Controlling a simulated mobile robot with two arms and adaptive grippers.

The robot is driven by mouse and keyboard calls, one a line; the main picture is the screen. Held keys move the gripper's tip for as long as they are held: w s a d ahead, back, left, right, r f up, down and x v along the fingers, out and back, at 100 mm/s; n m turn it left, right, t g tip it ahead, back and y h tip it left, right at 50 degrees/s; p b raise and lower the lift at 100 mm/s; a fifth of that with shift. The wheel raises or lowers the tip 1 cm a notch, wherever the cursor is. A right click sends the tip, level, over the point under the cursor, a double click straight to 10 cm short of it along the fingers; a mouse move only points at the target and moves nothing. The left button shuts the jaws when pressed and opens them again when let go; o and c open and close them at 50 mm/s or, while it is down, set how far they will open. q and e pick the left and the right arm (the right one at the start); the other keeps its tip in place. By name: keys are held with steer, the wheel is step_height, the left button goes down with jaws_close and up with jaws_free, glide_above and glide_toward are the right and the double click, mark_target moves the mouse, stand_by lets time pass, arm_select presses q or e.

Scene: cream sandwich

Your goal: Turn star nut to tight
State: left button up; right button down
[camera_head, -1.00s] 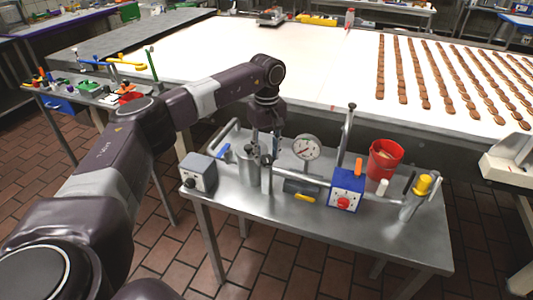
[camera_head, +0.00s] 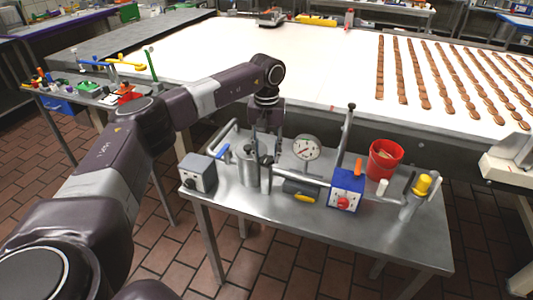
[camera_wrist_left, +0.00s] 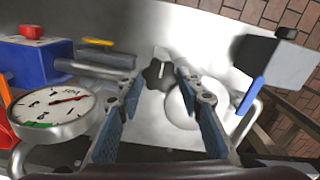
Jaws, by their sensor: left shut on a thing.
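The star nut (camera_wrist_left: 158,74) is a dark lobed knob with a pale stem in its middle, seen between the fingertips in the left wrist view. In the head view my left gripper (camera_head: 265,150) reaches down over the steel table (camera_head: 260,215), at the top of a slim post beside a steel cylinder (camera_head: 247,170). The star nut is small and partly hidden by the fingers there. My right gripper is not in view.
Close by stand a pressure gauge (camera_head: 306,148), a blue box with a red knob (camera_head: 346,190), a grey box (camera_head: 198,174) and pipes. A red bucket (camera_head: 384,158) is further right. A white conveyor (camera_head: 320,75) with rows of brown pieces lies behind.

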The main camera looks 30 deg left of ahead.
mark_target(266, 158)
arm_select(q)
steer(key=shift+r, duration=0.1)
steer(key=o, duration=1.2)
steer(key=shift+c, duration=0.2)
step_height(266, 158, up, 12)
